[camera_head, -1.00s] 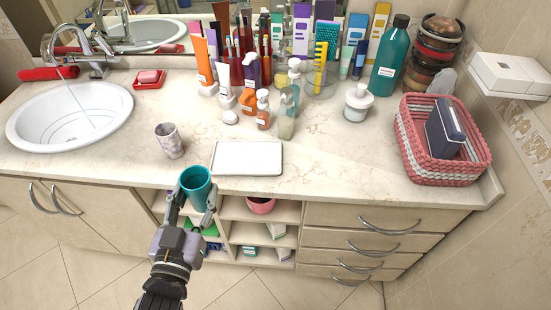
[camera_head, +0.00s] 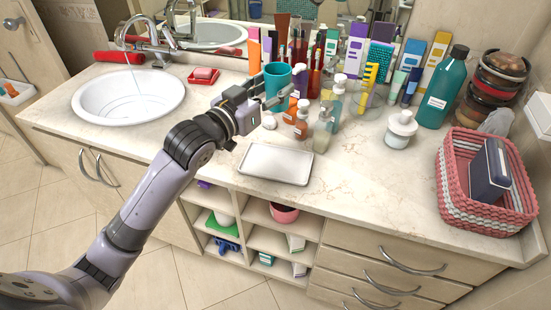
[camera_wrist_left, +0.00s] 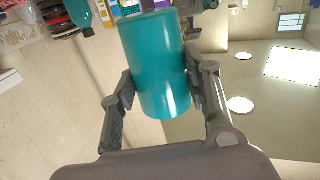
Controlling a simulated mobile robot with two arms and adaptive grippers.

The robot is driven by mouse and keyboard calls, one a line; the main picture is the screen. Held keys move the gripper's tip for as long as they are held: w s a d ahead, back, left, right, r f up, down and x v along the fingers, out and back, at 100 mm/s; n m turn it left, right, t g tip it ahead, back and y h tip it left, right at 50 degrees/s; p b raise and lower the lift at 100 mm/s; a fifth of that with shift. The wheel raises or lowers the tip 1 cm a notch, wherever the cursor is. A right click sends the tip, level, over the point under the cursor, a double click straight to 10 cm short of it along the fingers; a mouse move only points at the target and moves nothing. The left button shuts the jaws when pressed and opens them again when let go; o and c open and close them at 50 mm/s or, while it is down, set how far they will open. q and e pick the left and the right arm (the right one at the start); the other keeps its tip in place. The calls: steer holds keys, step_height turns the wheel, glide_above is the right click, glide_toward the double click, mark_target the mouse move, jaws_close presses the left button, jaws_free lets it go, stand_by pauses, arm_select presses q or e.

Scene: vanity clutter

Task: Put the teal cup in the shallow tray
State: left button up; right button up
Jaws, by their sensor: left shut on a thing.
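The teal cup (camera_head: 278,82) is held in my left gripper (camera_head: 266,97), raised above the counter behind the tray in the head view. In the left wrist view the cup (camera_wrist_left: 155,70) sits between the two fingers, which touch its sides. The shallow tray (camera_head: 275,164) is a white rectangle lying empty near the counter's front edge. My right gripper is not in view.
Pump bottles (camera_head: 322,131) and several tubes and boxes crowd the counter behind the tray. A white jar (camera_head: 400,130) and a pink basket (camera_head: 452,190) stand to the right. The sink (camera_head: 128,97) is at left.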

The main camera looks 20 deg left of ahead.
arm_select(q)
step_height(320, 180, down, 19)
steer(key=shift+r+p, duration=0.1)
steer(key=shift+p, duration=0.4)
steer(key=o, duration=1.2)
steer(key=shift+s, duration=0.15)
